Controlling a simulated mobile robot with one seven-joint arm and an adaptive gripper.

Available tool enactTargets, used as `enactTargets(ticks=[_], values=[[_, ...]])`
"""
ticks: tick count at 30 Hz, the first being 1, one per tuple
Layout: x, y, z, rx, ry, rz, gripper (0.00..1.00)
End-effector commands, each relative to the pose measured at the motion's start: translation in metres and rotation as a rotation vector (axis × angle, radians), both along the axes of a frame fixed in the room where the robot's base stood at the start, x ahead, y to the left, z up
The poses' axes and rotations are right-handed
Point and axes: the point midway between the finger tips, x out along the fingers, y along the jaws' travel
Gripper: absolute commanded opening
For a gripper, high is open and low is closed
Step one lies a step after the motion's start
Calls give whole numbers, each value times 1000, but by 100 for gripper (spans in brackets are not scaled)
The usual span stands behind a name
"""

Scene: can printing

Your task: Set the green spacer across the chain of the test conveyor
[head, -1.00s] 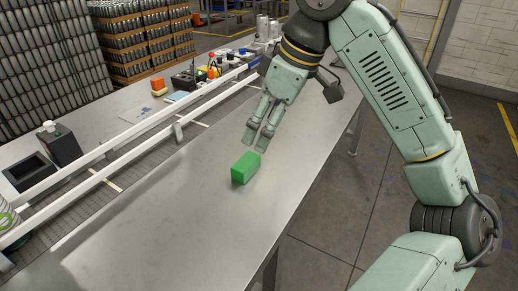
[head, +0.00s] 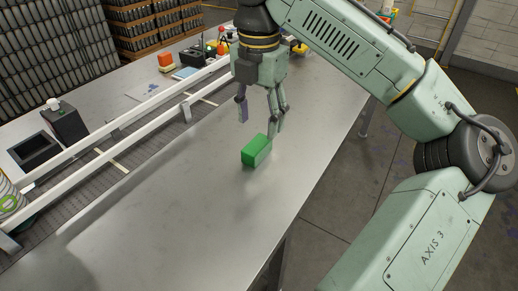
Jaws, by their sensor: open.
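The green spacer (head: 256,151) is a small block lying on the bare metal table, right of the test conveyor. My gripper (head: 259,122) points down with its fingers spread and empty. In the picture its fingertips appear just above and behind the spacer; I cannot tell whether they touch it. The test conveyor's dark chain (head: 82,183) runs diagonally between two white rails (head: 132,136) on the left, with pale strips lying across it.
A green-and-white can (head: 8,197) is at the left edge. An orange block (head: 166,61) and small items sit at the back. The table's front (head: 190,235) is clear.

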Motion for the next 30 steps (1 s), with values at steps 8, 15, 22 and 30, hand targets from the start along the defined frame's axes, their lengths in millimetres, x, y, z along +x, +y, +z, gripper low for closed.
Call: enactTargets(ticks=[8, 15, 22, 30], values=[[-1, 0, -24, 2, 1, 0, 52], [-2, 0, -57, -1, -2, -3, 52], [-1, 0, -66, 1, -2, -2, 52], [-1, 0, -66, 1, -2, -2, 41]])
